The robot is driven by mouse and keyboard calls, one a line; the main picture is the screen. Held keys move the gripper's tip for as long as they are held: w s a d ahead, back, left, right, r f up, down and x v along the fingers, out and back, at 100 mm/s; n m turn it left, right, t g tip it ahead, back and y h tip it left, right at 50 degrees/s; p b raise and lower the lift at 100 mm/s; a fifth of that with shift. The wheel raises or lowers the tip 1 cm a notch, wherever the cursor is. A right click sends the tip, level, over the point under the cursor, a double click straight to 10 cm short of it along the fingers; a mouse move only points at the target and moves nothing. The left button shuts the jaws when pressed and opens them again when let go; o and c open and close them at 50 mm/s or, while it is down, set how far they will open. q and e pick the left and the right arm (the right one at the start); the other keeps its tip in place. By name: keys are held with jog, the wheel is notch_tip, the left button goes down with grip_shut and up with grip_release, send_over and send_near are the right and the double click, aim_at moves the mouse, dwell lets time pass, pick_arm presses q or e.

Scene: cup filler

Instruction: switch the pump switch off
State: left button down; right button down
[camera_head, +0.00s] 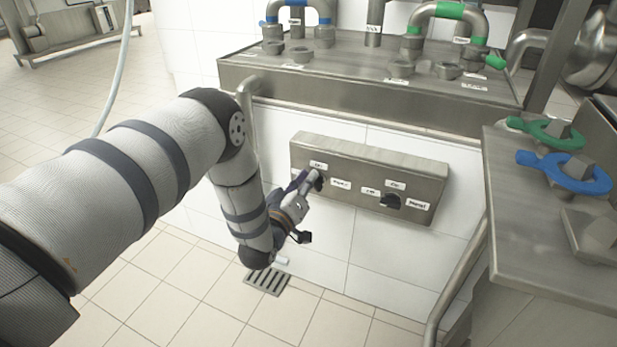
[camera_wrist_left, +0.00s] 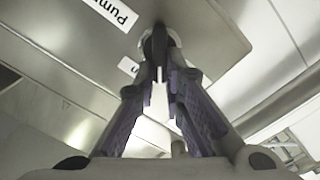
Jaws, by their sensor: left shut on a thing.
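The metal control box (camera_head: 355,180) is on the white tiled wall in the head view and carries two dark rotary switches with white labels. My left gripper (camera_head: 313,180) is at the left switch (camera_head: 320,184) and hides part of it. In the left wrist view my left gripper (camera_wrist_left: 160,68) is shut on the dark knob of the pump switch (camera_wrist_left: 157,42). A label beside it reads "Pump" (camera_wrist_left: 112,12), partly cut off. The right switch (camera_head: 390,201) stands free. My right gripper is not in view.
A steel bench (camera_head: 350,65) with pipes and valves stands above the box. A metal counter (camera_head: 540,240) with green and blue handles is at the right. A steel rail (camera_head: 457,285) runs below it. A floor drain (camera_head: 268,281) lies beneath my left arm.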

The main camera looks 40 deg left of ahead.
pick_arm(q)
jog(key=shift+s+a+f+n+b, duration=0.15)
jog(key=shift+f+n, duration=0.1)
jog(key=shift+n, duration=1.4)
jog(key=shift+w+f+n+b, duration=0.1)
jog(key=shift+f+n, duration=0.15)
jog(key=shift+n, duration=1.35)
jog(key=shift+s+a+f+n+b, duration=0.15)
jog(key=shift+f+n, duration=0.1)
jog(key=shift+n, duration=1.4)
jog(key=shift+w+d, duration=0.1)
jog(key=c, duration=1.7)
grip_release()
jog(key=v, duration=1.2)
